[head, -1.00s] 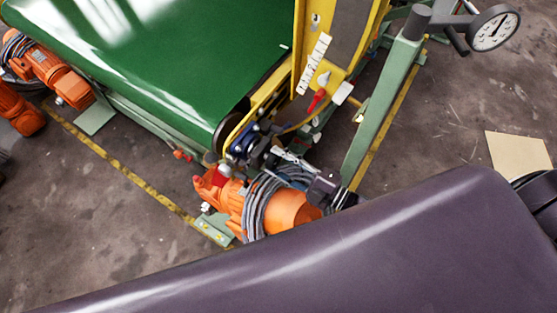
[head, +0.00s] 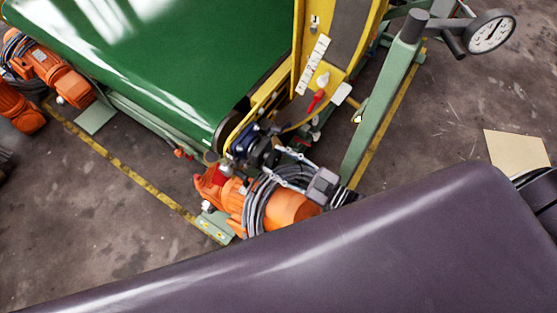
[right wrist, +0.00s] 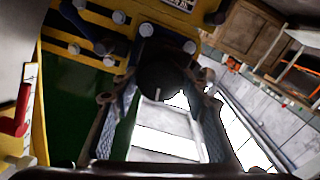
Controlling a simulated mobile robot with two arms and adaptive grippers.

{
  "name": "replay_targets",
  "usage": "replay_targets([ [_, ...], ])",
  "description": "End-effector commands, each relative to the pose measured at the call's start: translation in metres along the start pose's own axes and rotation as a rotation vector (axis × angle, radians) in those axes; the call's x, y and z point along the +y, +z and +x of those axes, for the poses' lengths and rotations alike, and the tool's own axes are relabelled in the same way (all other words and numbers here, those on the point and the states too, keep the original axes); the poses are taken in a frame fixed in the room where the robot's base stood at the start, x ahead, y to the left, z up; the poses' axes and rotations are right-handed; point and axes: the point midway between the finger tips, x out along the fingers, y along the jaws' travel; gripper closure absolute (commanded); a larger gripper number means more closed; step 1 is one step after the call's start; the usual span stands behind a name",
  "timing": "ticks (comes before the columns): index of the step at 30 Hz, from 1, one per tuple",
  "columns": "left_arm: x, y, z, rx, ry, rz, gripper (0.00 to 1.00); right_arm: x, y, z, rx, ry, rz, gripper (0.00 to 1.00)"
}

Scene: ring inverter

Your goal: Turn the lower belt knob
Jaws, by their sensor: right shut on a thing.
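The lower belt knob is a dark round knob (head: 259,151) at the lower corner of the yellow frame, just above the orange motor (head: 290,208). In the right wrist view, the knob (right wrist: 163,75) sits between two blue-padded fingers. My right gripper (head: 271,161) is shut on it, one finger on each side. The fingers also show in the right wrist view (right wrist: 163,100). The gripper's grey body lies to the lower right in the head view. The gripper hides part of the knob. My left gripper is not in view.
A green conveyor belt (head: 150,65) lies to the left of the yellow frame (head: 346,60). Coiled grey cable (head: 263,203) surrounds the motor.

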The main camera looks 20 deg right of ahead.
Motion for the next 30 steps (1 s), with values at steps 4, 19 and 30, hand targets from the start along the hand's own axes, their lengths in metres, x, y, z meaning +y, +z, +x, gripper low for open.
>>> replay_targets([
  [4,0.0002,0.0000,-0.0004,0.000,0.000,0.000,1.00,0.0005,0.0009,-0.0004,-0.002,0.000,0.032,0.83],
  [19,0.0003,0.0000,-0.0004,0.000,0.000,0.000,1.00,0.0001,0.0011,-0.0005,-0.003,0.000,0.046,0.58],
  [30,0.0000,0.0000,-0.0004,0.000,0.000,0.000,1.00,0.0000,0.0004,-0.0003,-0.001,0.000,0.045,0.41],
])
